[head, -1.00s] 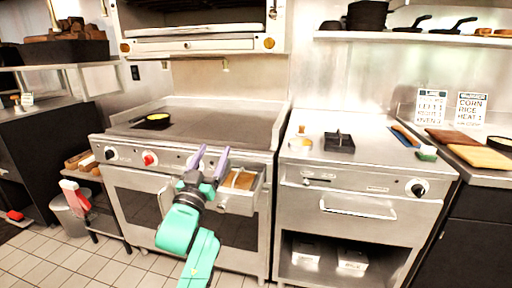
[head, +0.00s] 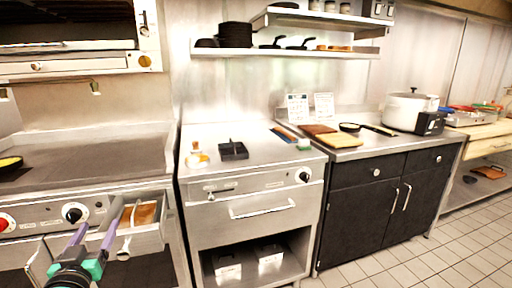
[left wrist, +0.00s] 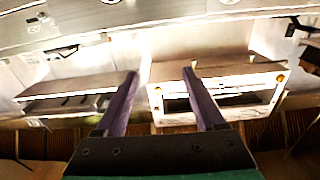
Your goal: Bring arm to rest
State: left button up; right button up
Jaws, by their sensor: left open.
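My left gripper (head: 99,228) is at the lower left of the head view, its two purple fingers pointing up and spread apart. Nothing is between them. It is in front of the griddle stove, just left of an open drawer (head: 148,240) in the picture; I cannot tell whether it touches the drawer. In the left wrist view the fingers of the gripper (left wrist: 160,74) are also apart and empty. My right gripper is in neither view.
The drawer holds a brown wooden-looking item (head: 143,214). A steel counter (head: 225,178) with a black holder (head: 233,151) stands to the right. Beyond it is a dark cabinet (head: 365,212) with cutting boards (head: 325,139) and a white pot (head: 408,108). Tiled floor at lower right is clear.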

pick_arm(q)
jog(key=s+d+f+m+g+h, duration=0.1)
jog(key=s+d+f+g+h, duration=0.2)
jog(key=f, duration=0.6)
jog(key=s+d+f+m+g+h, duration=0.1)
jog(key=s+d+f+m+g, duration=0.15)
jog(key=d+f+g, duration=0.45)
jog(key=s+d+f+m+g+h, duration=0.2)
jog(key=s+d+f+g, duration=0.25)
jog(key=s+f, duration=0.75)
notch_tip(320, 180, down, 17)
jog(key=s, duration=0.1)
jog(key=s+a+f+g, duration=0.2)
jog(key=s+f, duration=1.5)
jog(key=f, duration=0.2)
notch_tip(320, 180, up, 12)
jog(key=s+p, duration=0.2)
jog(key=p, duration=1)
jog(key=shift+a, duration=0.3)
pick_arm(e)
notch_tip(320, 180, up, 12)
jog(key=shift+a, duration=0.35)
